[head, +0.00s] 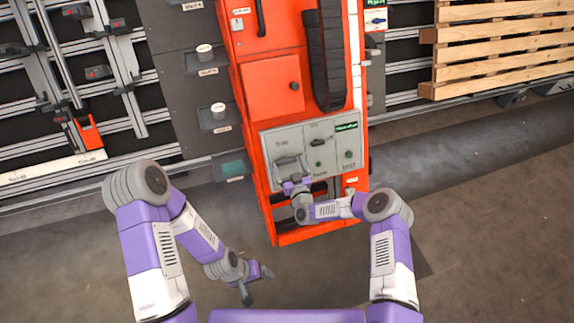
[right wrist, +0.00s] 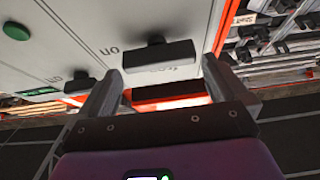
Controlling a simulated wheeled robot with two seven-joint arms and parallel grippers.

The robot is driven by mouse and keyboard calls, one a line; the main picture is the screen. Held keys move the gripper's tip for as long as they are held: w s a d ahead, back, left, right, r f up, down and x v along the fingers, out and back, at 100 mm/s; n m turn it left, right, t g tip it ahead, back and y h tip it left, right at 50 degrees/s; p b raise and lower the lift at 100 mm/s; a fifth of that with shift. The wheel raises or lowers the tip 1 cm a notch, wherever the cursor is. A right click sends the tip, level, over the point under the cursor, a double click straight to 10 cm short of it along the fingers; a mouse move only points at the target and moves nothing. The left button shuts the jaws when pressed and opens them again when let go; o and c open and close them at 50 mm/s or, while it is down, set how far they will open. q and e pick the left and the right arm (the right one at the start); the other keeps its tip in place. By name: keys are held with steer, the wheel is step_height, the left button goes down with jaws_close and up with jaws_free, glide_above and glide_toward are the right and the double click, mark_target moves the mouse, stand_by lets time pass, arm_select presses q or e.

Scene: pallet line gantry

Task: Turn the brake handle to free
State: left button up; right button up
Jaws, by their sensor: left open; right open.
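The brake handle is a dark bar on a round hub (right wrist: 158,54), on the grey panel (head: 333,168) of an orange cabinet. In the head view the handle (head: 289,160) sits at the panel's left, below the printed word "free", and lies roughly level. My right gripper (head: 294,181) is open just in front of it. In the right wrist view its fingers (right wrist: 160,72) stand on either side of the bar; whether they touch it I cannot tell. My left gripper (head: 256,285) is open and empty, low over the floor, away from the cabinet.
The panel also carries a smaller black switch (head: 318,142), a green button (head: 319,163) and a lit green display (head: 346,126). A wooden pallet (head: 500,45) stands at the upper right. Metal rails (head: 50,80) fill the left. The floor in front is clear.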

steer(key=shift+x, duration=0.95)
steer(key=c, duration=0.7)
